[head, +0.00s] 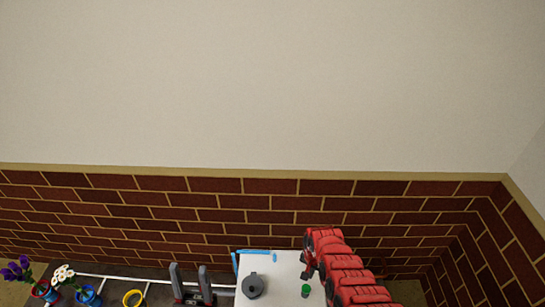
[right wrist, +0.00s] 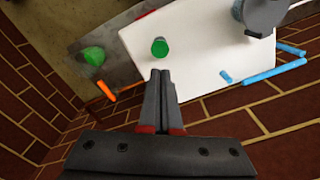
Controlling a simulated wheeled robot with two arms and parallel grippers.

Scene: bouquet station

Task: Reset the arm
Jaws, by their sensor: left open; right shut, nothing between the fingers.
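My left gripper (head: 190,268) stands at the bottom of the head view, left of the white board, with its two grey fingers apart and nothing between them. My red right arm comes in at the bottom right of the head view. My right gripper (right wrist: 160,73) shows in the right wrist view with its fingers together and empty. Its tips appear over the near edge of the white board (right wrist: 205,65), just below a green object (right wrist: 160,48); I cannot tell the height.
A dark grey vessel (head: 252,285) stands on the board, with blue sticks (head: 257,251) along its edge. Orange sticks (right wrist: 106,90) and another green object (right wrist: 94,56) lie beyond it. A brick wall rises behind.

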